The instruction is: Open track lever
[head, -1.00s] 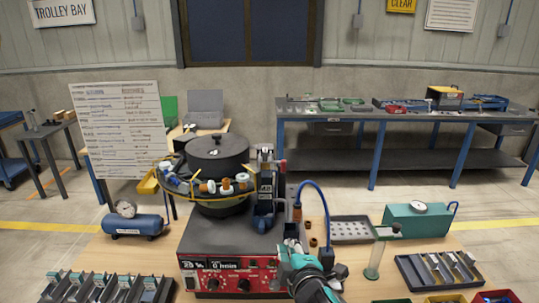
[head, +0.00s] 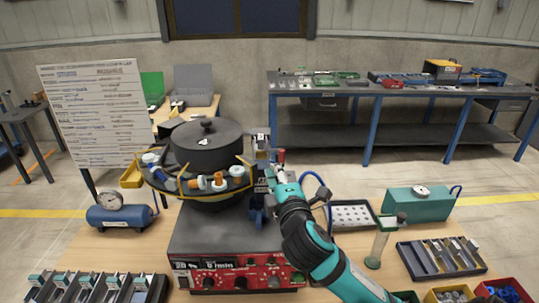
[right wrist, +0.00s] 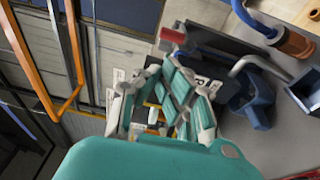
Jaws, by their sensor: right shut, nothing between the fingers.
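The bowl feeder (head: 208,148) stands on a dark base with a red control panel (head: 238,277). Its outer track carries orange, white and blue parts. A small red-tipped piece, seemingly the track lever (head: 281,154), stands at the right end of the track. Its red end also shows in the right wrist view (right wrist: 173,38). My right gripper (head: 277,175) is shut and empty, just below the red tip in the head view. In the right wrist view its fingers (right wrist: 168,85) are close to the red end; I cannot tell whether they touch. They hide part of the track end. My left gripper is not in view.
A blue air tank with a gauge (head: 122,215) stands at the left. A perforated tray (head: 353,215), a glass cylinder (head: 378,245) and a teal gauge box (head: 419,204) stand at the right. Slotted trays and bins line the front. A blue hose curves beside my right arm.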

